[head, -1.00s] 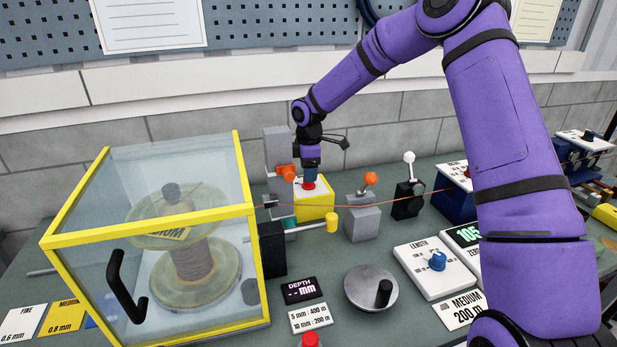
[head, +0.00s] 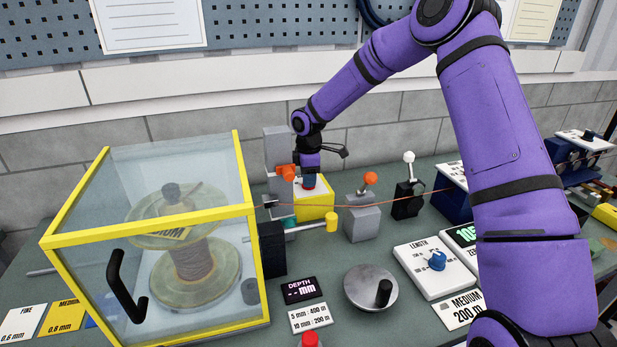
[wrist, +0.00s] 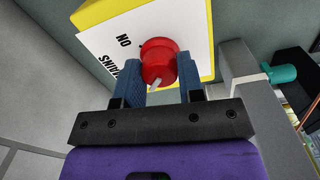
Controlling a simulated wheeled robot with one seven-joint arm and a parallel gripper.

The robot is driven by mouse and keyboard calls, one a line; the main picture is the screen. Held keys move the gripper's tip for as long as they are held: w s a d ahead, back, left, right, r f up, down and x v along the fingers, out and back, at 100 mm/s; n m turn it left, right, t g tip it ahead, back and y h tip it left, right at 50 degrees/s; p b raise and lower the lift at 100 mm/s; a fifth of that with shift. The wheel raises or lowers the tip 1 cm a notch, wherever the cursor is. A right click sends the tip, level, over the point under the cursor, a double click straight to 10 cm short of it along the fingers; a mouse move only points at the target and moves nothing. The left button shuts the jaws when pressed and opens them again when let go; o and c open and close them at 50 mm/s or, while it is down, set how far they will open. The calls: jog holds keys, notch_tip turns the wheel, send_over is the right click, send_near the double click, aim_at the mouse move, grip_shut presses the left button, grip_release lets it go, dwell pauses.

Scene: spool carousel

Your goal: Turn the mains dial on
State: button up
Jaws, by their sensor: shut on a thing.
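The mains dial (wrist: 158,62) is a red knob with a pale pointer mark, on a white plate lettered "ON" and "MAINS" on top of a yellow box (head: 317,208). In the wrist view the knob sits between the two blue fingers of my gripper (wrist: 160,82), which is shut on it. The pale mark points toward my gripper's palm, away from the "ON" lettering. In the head view my gripper (head: 309,182) points down onto the box and hides the knob.
A glass case with a yellow frame (head: 150,226) holding a spool stands to the left. An orange-knobbed lever (head: 370,179) and a black lever with a white knob (head: 408,158) stand to the right. A copper-coloured wire runs past the box.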

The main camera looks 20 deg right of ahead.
jog(key=shift+m, duration=0.3)
jog(key=m, duration=1.3)
jog(key=shift+m, duration=2.1)
jog(key=o, duration=0.9)
